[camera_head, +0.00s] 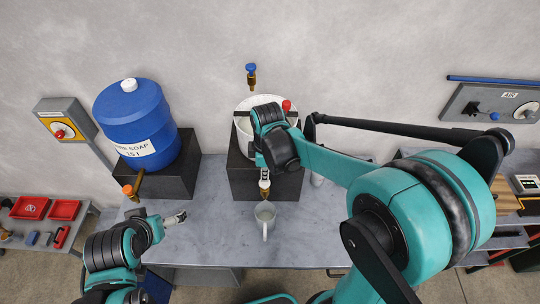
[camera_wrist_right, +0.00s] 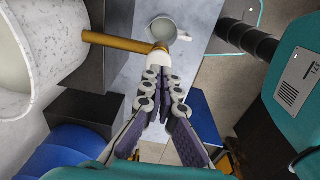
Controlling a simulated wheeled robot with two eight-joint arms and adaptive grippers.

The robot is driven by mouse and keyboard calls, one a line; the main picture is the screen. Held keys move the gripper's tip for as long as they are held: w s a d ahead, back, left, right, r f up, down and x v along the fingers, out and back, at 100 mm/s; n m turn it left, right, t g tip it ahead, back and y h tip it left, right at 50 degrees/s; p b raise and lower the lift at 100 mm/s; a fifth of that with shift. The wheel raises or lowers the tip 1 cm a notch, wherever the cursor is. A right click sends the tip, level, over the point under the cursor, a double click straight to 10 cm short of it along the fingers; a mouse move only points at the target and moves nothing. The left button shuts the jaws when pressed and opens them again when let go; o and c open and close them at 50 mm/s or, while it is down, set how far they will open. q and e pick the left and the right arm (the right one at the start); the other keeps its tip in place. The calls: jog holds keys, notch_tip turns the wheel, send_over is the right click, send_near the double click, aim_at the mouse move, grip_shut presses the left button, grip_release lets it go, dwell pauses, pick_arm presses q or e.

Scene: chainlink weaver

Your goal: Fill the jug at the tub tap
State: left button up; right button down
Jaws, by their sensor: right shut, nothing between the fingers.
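The white tub (camera_head: 242,131) stands on a dark block against the wall. Its brass tap (camera_head: 265,192) points out over the worktop; the pipe also shows in the right wrist view (camera_wrist_right: 112,41). The pale jug (camera_head: 265,213) stands upright below the tap's end, handle toward me; it also shows in the right wrist view (camera_wrist_right: 162,30). I cannot tell whether it holds water. My right gripper (camera_head: 264,175) is shut and empty, its tips at the outer end of the tap, partly covering it. My left gripper (camera_head: 177,218) hovers left of the jug; its jaw opening is unclear.
A blue soap barrel (camera_head: 136,115) with an orange-handled tap (camera_head: 130,190) stands on a block at left. A blue-handled wall tap (camera_head: 251,72) is above the tub. Red trays (camera_head: 64,210) lie on the left shelf. The worktop (camera_head: 310,240) right of the jug is clear.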

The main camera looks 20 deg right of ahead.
notch_tip(320, 180, up, 5)
jog(key=d, duration=0.1)
notch_tip(320, 180, up, 5)
jog(key=b, duration=0.1)
send_over(269, 185)
pick_arm(q)
jog(key=shift+s+d, duration=0.1)
pick_arm(e)
jog(key=shift+a+r, duration=0.1)
jog(key=shift+a, duration=0.15)
jog(key=shift+w+a, duration=0.1)
dwell(0.3)
